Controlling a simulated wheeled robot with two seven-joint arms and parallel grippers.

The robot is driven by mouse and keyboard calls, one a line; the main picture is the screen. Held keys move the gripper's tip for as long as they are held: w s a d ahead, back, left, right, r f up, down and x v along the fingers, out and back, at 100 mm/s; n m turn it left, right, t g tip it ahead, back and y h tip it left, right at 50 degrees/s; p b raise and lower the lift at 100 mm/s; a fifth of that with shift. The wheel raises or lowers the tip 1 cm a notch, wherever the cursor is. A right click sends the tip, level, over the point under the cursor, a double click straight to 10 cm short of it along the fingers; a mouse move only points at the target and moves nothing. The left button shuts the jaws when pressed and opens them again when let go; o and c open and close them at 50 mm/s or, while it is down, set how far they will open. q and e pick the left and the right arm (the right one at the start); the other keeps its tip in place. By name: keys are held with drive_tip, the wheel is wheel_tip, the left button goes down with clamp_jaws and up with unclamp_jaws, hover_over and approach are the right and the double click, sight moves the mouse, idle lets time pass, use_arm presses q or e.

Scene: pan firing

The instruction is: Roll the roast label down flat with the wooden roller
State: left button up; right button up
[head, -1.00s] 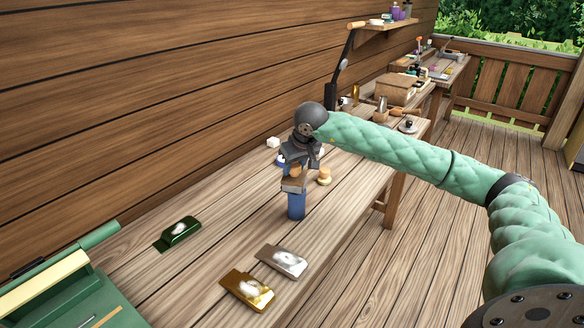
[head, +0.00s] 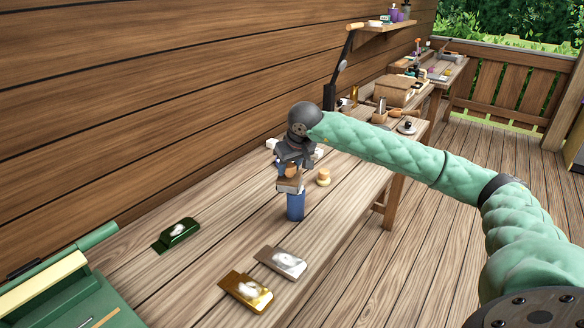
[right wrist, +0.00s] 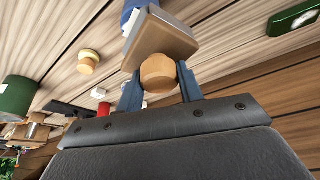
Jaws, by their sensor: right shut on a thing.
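My right gripper (head: 292,158) hangs over the middle of the bench, and its fingers (right wrist: 160,88) also show in the right wrist view. Just beyond the roller is a flat tan piece with a pale edge (right wrist: 163,36), on or against a blue upright thing (head: 295,207). My left gripper is not in view.
Green (head: 177,233), silver (head: 282,262) and gold (head: 246,290) packets lie on the near bench. A green case (head: 75,300) is at lower left. A small wood-topped piece (head: 323,177) stands right of the gripper. The plank wall runs along the back.

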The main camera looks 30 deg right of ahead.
drive_tip(key=shift+w+a, duration=0.1)
idle(0.3)
drive_tip(key=shift+w+a, duration=0.45)
drive_tip(key=shift+a, duration=0.05)
drive_tip(key=shift+r, duration=0.1)
drive_tip(key=shift+r+p, duration=0.6)
drive_tip(key=shift+r, duration=2.8)
